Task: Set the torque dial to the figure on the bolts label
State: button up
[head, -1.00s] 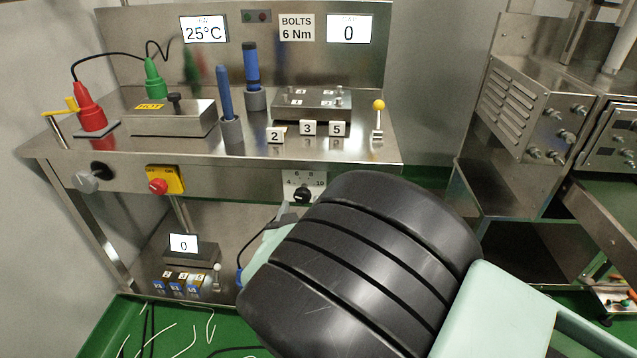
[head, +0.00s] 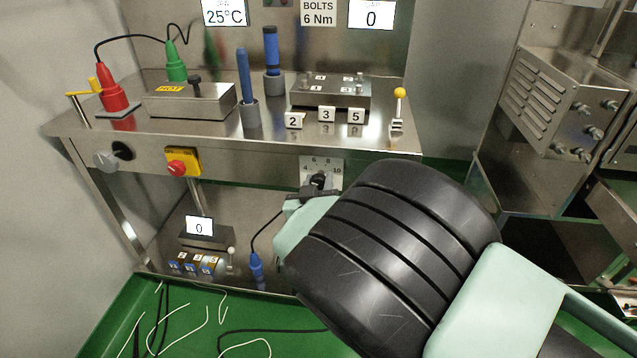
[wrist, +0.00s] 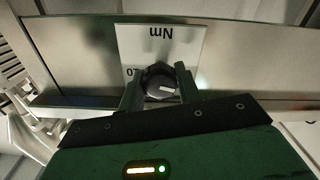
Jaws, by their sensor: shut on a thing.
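The torque dial is a black knob (head: 318,181) on a white scale plate (head: 335,164) on the bench's front panel. Figures 4, 6, 8 and 10 show on the plate in the head view. The bolts label (head: 319,12) on the back panel reads "BOLTS 6 Nm". My gripper (wrist: 160,88) is shut on the knob, one finger on each side, in the wrist view. The knob (wrist: 158,82) carries a white mark. The plate (wrist: 185,45) appears upside down there with "Nm". I cannot tell which figure the knob points to.
A yellow box with a red button (head: 181,162) sits left of the dial on the front panel. A yellow-tipped lever (head: 398,108) stands on the bench top (head: 215,130) above. Loose cables lie on the green floor (head: 190,335). A shelf below holds a display (head: 199,226).

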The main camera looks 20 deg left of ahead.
jog(key=m+b, duration=0.3)
jog(key=m, duration=0.2)
jog(key=shift+f, duration=0.15)
jog(key=shift+m+b, duration=1.55)
jog(key=shift+m, duration=0.75)
jog(key=o, duration=1)
jog(key=shift+c, duration=0.2)
jog(key=p+v, duration=0.2)
jog(key=v, duration=1.5)
jog(key=shift+s, duration=0.25)
